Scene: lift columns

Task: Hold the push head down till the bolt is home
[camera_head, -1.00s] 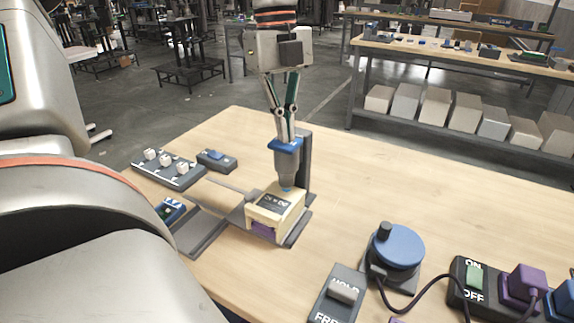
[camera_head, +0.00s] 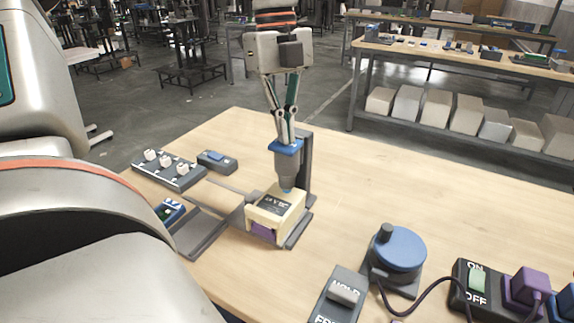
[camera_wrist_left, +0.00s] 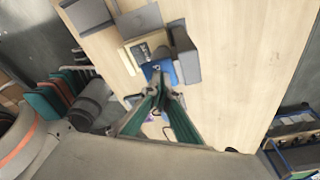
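The push head (camera_head: 287,162) is a grey cylinder with a blue cap, upright beside a dark post. Its blue lower tip meets the top of a cream box (camera_head: 266,228) with a dark label and a purple patch low on its front. My left gripper (camera_head: 285,136) points straight down with its fingertips together on the blue cap. In the left wrist view the fingertips (camera_wrist_left: 159,88) come together at the blue cap (camera_wrist_left: 157,70). I cannot make out the bolt itself. My right gripper is not in view.
A blue round knob unit (camera_head: 399,249), a hold switch (camera_head: 342,293) and an on/off box (camera_head: 476,283) stand at the right front. A strip with white knobs (camera_head: 168,170) and a small blue-button box (camera_head: 217,161) lie left. The table's right back is clear.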

